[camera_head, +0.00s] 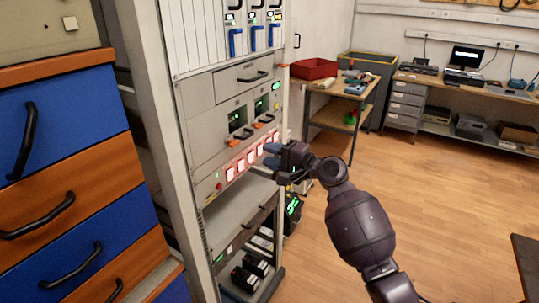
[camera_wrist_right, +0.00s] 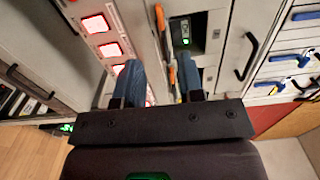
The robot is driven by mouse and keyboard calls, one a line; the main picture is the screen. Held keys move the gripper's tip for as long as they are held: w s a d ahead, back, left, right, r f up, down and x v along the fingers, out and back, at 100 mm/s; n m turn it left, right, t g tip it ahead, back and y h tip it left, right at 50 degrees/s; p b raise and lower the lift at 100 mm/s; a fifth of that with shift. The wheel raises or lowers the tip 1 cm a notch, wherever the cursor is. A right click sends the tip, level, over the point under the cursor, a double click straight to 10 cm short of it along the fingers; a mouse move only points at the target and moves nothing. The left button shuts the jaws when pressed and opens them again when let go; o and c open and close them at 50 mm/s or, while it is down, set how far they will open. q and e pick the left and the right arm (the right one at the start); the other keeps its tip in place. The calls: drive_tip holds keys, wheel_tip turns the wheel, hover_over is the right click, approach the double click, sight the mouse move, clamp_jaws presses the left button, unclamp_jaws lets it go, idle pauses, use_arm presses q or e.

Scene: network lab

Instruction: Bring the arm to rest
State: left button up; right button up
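My right arm reaches in from the lower right in the head view. Its dark gripper (camera_head: 271,155) is in front of the equipment rack (camera_head: 182,130), beside a row of red-lit square buttons (camera_head: 242,163). In the right wrist view, the two blue fingers of the gripper (camera_wrist_right: 159,80) stand apart with a gap between them. Nothing is held between the fingers. The fingers point at the rack front, near a panel with orange handles and a small green display (camera_wrist_right: 187,30). I cannot tell from these views whether the fingertips touch the rack. My left gripper is not in view.
A cabinet with blue and orange drawers (camera_head: 75,120) stands close at the left. A workbench with a red bin (camera_head: 313,69) is behind the rack, and a long desk with a laptop (camera_head: 466,58) is at the back right. The wooden floor (camera_head: 450,190) at right is mostly clear.

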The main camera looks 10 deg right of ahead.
drive_tip(key=s+d+f+n+t+h, duration=0.4)
drive_tip(key=d+f+n+h, duration=0.15)
drive_tip(key=n+h, duration=0.2)
drive_tip(key=s+d+f+n+g+h, duration=0.1)
drive_tip(key=s+d+f+g+h, duration=0.1)
drive_tip(key=s+f, duration=1)
drive_tip(key=s+d+f+n+g+h, duration=0.1)
drive_tip(key=s+d+f+g+h, duration=0.2)
drive_tip(key=s+f, duration=1)
drive_tip(key=s, duration=0.6)
drive_tip(key=shift+s+d+n, duration=0.3)
drive_tip(key=shift+d+n, duration=0.05)
drive_tip(key=shift+d, duration=0.05)
drive_tip(key=shift+h, duration=0.25)
